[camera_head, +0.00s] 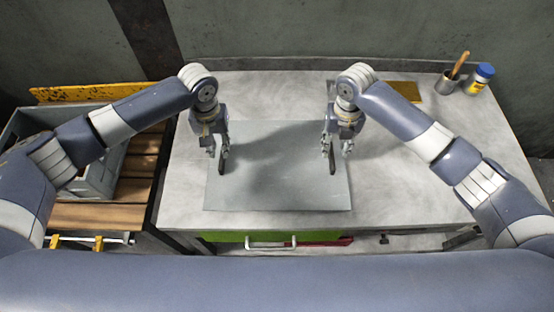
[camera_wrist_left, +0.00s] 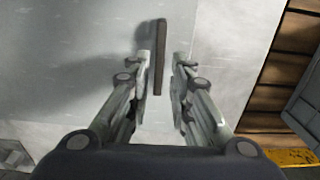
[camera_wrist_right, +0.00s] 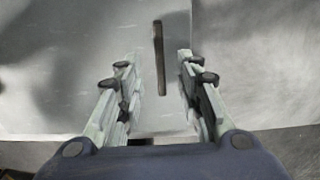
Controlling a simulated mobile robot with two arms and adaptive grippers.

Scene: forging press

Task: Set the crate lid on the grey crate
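The crate lid (camera_head: 275,185) is a flat grey panel lying on the worktable, with a dark bar handle near its left side and another near its right. My left gripper (camera_head: 216,152) is open and empty over the left handle (camera_wrist_left: 159,58), which lies between its fingers in the left wrist view. My right gripper (camera_head: 337,150) is open and empty over the right handle (camera_wrist_right: 159,55), which lines up with the gap between its fingers. I cannot tell whether the fingers touch either handle. The grey crate (camera_head: 103,172) stands at the left, partly hidden behind my left arm.
The crate stands on a wooden slatted surface (camera_head: 95,214) left of the pale worktable (camera_head: 400,192). A cup (camera_head: 446,84) with a wooden-handled tool and a blue-lidded jar (camera_head: 480,79) stand at the back right. A yellow-brown plate (camera_head: 405,90) lies behind my right arm.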

